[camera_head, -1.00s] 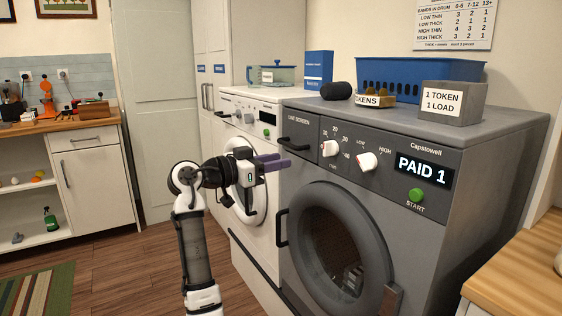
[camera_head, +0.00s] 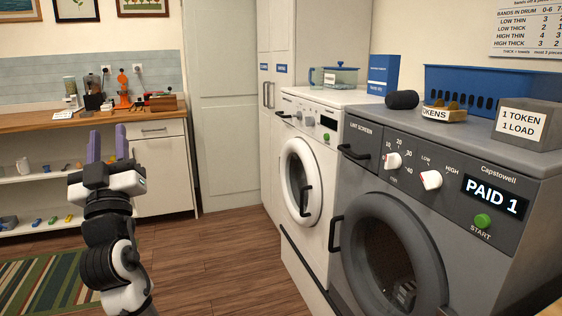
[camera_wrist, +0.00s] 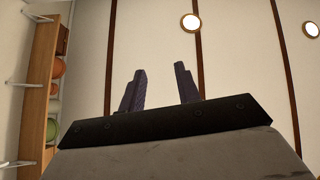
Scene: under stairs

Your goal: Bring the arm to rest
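My gripper (camera_head: 107,143) is in the left part of the head view, with its purple fingers pointing up in front of the wooden counter. It is well to the left of both machines and touches nothing that I can see. In the wrist view my gripper (camera_wrist: 160,88) has its two fingers apart, with nothing between them. Behind them is the ceiling with dark strips and round lights.
The grey dryer (camera_head: 360,180) on the right reads PAID 1; its door is shut. A white washer (camera_head: 302,142) stands beside it. The counter (camera_head: 50,119) with tools is at the back left. A striped rug (camera_head: 45,285) lies on the floor. The wood floor between is clear.

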